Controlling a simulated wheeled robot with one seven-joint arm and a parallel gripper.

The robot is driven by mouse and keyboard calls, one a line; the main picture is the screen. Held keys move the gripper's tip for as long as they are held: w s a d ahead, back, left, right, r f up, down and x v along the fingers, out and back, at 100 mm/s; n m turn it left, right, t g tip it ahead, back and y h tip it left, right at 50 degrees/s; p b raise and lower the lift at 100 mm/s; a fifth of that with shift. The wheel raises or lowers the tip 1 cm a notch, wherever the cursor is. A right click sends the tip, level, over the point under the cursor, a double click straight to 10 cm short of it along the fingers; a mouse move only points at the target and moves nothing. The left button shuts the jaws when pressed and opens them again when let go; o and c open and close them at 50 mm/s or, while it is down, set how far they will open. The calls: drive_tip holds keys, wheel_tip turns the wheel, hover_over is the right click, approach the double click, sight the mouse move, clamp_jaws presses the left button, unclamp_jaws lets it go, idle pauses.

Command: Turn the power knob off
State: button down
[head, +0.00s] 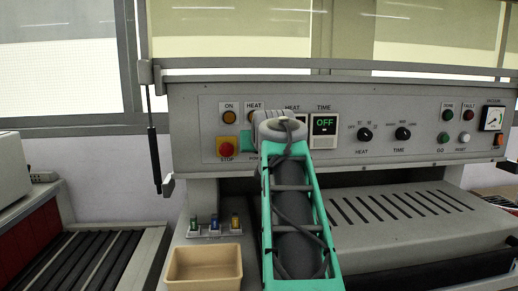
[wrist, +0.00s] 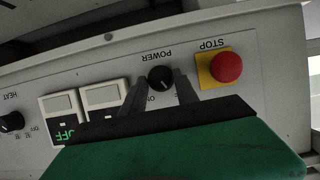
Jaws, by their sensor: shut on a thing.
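Which way the knob's pointer faces is hard to make out.
A red STOP button (wrist: 226,67) on a yellow plate sits close beside the knob. A display reading OFF (head: 324,123), a heat knob (head: 364,134) and a time knob (head: 402,133) lie to the right. A tan tray (head: 204,246) stands below.

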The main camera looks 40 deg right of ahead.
drive_tip(key=c, duration=0.9)
unclamp_jaws()
drive_tip(key=shift+c, duration=0.2)
drive_tip(key=v, duration=0.7)
drive_tip(key=shift+s+a+r+b, duration=0.2)
drive_tip(key=shift+s+b, duration=0.05)
drive_tip(key=shift+b, duration=0.1)
